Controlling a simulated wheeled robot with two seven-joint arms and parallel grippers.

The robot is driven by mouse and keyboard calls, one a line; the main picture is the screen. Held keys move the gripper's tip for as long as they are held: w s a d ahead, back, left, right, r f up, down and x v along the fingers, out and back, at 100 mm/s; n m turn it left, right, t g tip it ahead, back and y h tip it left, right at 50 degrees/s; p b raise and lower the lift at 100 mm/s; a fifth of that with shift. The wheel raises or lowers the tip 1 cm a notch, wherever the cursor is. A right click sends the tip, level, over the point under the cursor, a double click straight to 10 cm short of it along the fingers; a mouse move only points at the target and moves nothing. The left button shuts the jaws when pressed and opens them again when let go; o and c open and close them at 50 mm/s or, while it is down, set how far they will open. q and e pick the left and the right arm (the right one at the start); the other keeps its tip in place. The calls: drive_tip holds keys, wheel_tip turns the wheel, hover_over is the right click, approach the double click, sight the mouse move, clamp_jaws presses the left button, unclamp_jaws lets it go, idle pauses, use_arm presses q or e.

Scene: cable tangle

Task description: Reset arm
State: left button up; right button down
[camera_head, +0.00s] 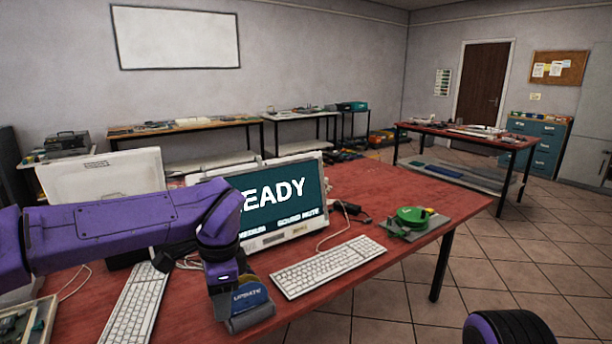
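My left arm is purple and reaches in from the left, bent downward at the wrist. My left gripper (250,318) hangs low over the front part of the red table (330,298), left of a white keyboard (328,266). A blue piece (247,296) marked "UPDATE" shows at the gripper. I cannot tell whether the fingers are shut on it, as they are small and partly hidden. A rounded purple and black part of mine shows at the bottom right edge. My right gripper is not in view.
A monitor (280,205) reading "READY" stands behind the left wrist, which covers part of it. Another keyboard (135,303) and a pale monitor back (75,178) are at left. A green reel (412,217) sits near the table's right edge. Floor right of the table is clear.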

use_arm(q)
drive_tip(key=s+a+f+m+t+y, duration=0.15)
drive_tip(key=a+f+m, duration=0.25)
drive_tip(key=f+m, duration=0.45)
drive_tip(key=s+a+f+m+t+y, duration=0.1)
drive_tip(key=s+a+f+m+y, duration=0.15)
drive_tip(key=f+m, duration=0.65)
drive_tip(key=s+a+f+m+t+y, duration=0.2)
drive_tip(key=a+f+m+y, duration=0.15)
drive_tip(key=f+m, duration=0.55)
drive_tip(key=s+a+f+m+h, duration=0.1)
drive_tip(key=s+f+m, duration=0.3)
drive_tip(key=s+m, duration=0.3)
drive_tip(key=s+a+f+m+g+h, duration=0.1)
drive_tip(key=s+f+m, duration=0.3)
drive_tip(key=s+m, duration=0.4)
drive_tip(key=s+a+f+m+h, duration=0.2)
drive_tip(key=s+f+m+h, duration=0.1)
drive_tip(key=s+m, duration=0.5)
drive_tip(key=f+m, duration=0.1)
drive_tip(key=m, duration=0.2)
drive_tip(key=shift+s+a+f, duration=0.2)
drive_tip(key=shift+f, duration=0.1)
